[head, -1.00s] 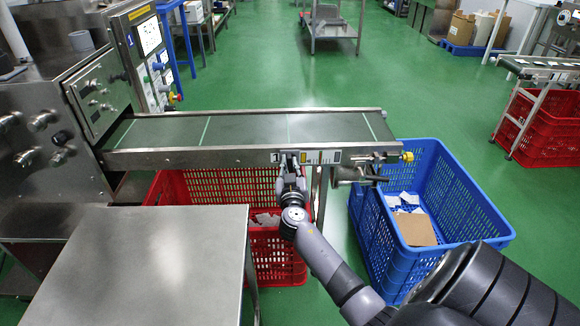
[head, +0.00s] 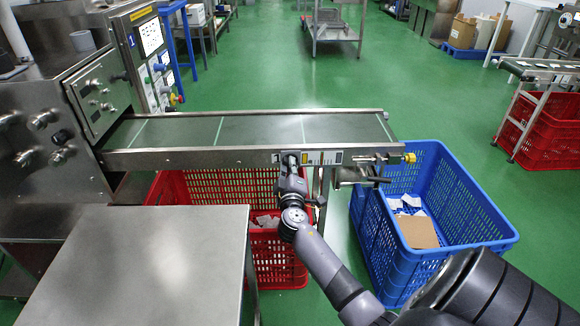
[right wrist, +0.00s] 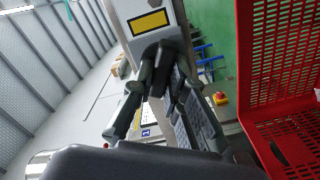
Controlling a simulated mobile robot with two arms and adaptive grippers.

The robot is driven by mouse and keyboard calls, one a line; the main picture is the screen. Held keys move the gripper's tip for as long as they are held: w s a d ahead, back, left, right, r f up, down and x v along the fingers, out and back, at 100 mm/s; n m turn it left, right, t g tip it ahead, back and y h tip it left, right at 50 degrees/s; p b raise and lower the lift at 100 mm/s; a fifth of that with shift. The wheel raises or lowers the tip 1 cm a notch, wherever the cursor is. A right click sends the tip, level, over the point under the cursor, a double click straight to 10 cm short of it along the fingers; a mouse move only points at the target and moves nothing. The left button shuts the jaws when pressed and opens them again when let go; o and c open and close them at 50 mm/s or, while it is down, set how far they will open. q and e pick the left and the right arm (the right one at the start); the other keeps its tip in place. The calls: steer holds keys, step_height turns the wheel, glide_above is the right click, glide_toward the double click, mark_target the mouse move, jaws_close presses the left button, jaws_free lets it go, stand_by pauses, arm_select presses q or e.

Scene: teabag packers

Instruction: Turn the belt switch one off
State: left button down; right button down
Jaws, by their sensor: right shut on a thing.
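The conveyor (head: 225,158) runs across the middle of the head view, with a switch panel (head: 325,157) on its near side, towards the right end. My right gripper (head: 291,163) is up against the left part of this panel. In the right wrist view, my right gripper (right wrist: 163,72) is shut around a dark switch knob (right wrist: 160,62) below a yellow label (right wrist: 150,21). The fingers hide much of the knob, and I cannot tell its setting. My left gripper is not in view.
A red crate (head: 215,185) stands under the conveyor, and a blue crate (head: 468,190) with cardboard and paper stands right of it. A steel table (head: 145,265) fills the near left. A yellow and red button (head: 409,157) is at the belt's right end.

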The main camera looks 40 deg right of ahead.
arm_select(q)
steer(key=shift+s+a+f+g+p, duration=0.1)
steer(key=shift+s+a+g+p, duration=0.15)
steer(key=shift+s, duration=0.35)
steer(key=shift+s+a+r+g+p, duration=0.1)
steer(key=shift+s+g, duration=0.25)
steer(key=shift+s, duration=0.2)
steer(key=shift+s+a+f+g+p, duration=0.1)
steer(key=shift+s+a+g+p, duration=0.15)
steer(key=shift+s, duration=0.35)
arm_select(e)
steer(key=shift+f+n, duration=0.2)
steer(key=shift+n, duration=2.8)
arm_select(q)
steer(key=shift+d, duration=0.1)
arm_select(e)
steer(key=c, duration=1.6)
jaws_free()
steer(key=v, duration=1.2)
